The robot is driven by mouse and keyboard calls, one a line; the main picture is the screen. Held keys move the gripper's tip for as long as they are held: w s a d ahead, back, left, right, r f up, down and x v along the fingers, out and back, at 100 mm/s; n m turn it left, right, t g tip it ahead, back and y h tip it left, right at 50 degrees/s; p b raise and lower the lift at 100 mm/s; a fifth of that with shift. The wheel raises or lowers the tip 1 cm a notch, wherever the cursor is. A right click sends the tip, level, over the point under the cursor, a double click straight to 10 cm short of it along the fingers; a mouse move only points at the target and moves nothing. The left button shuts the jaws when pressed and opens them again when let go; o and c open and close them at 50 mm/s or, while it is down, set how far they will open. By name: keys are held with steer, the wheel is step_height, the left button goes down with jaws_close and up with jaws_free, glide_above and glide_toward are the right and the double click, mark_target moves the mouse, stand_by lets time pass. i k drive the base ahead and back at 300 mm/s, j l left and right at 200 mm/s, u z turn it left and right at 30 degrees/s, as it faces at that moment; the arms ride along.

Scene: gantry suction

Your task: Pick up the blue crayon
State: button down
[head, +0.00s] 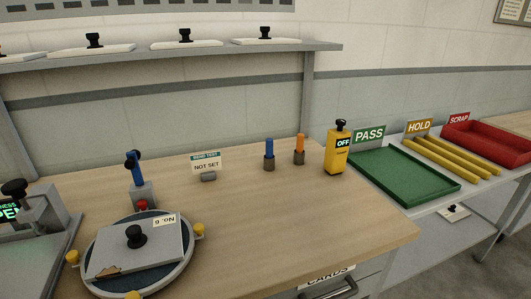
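The blue crayon (269,147) stands upright in a small dark holder (269,164) on the wooden workbench, toward the back and right of centre. An orange crayon (300,142) stands upright in a similar holder just to its right, apart from it. My gripper is not in view in the head view. The lower part of the blue crayon is hidden inside its holder.
A yellow device reading OFF (337,153) stands right of the crayons. A NOT SET sign (206,163) stands left of them. A round fixture with a grey plate (158,247) fills the front left. The bench (290,215) is clear in front of the crayons.

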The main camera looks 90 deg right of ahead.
mark_target(269, 141)
steer(key=z, duration=2)
steer(key=l+u, duration=0.2)
steer(key=u, duration=0.55)
steer(key=k+l+u, duration=0.1)
steer(key=l+u, duration=0.15)
steer(key=k+l+u, duration=0.25)
steer(key=l, duration=0.2)
steer(key=k+l+u, duration=0.2)
steer(key=l, duration=0.15)
steer(key=k+l, duration=0.15)
steer(key=l, duration=0.2)
steer(key=k+l, duration=0.15)
steer(key=l, duration=0.15)
steer(key=u, duration=0.05)
